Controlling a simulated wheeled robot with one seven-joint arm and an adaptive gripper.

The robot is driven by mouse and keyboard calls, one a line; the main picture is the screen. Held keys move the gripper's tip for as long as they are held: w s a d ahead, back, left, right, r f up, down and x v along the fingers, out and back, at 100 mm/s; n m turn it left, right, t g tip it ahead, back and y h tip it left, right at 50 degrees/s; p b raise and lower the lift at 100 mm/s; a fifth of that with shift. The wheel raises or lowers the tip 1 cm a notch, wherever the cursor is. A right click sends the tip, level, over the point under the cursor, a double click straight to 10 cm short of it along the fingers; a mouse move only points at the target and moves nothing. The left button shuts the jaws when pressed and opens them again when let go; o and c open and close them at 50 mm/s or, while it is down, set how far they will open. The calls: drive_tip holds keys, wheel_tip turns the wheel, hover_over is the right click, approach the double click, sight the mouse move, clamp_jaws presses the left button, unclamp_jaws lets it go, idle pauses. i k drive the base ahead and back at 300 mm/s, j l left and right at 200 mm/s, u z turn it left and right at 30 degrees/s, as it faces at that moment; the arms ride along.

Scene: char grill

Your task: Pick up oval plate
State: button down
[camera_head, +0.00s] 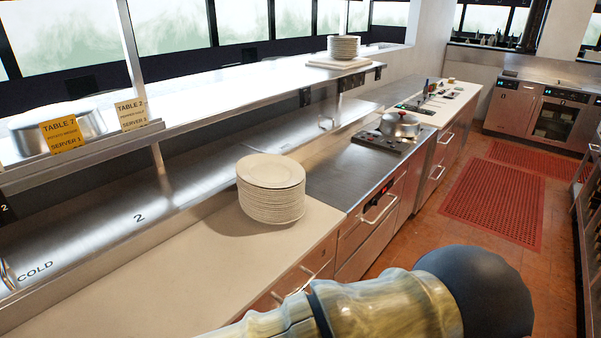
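A tall stack of cream plates (271,187) stands on the pale counter, left of the steel section. Its top plate looks round to slightly oval; at this slant I cannot tell the true shape. A smaller stack of plates (343,47) sits on a board on the upper steel shelf at the back. No plate stands out clearly as the oval one. Part of my arm crosses the bottom of the view, in front of the counter. My gripper's fingers are not visible.
A steel pot with a lid (399,124) stands on a burner to the right. The upper shelf (230,92) overhangs the back of the counter (180,268). Order tickets (62,134) hang at its left. Red mats (495,203) lie on the open floor at right.

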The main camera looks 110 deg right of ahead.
sight(267, 170)
drive_tip(key=z, duration=3.45)
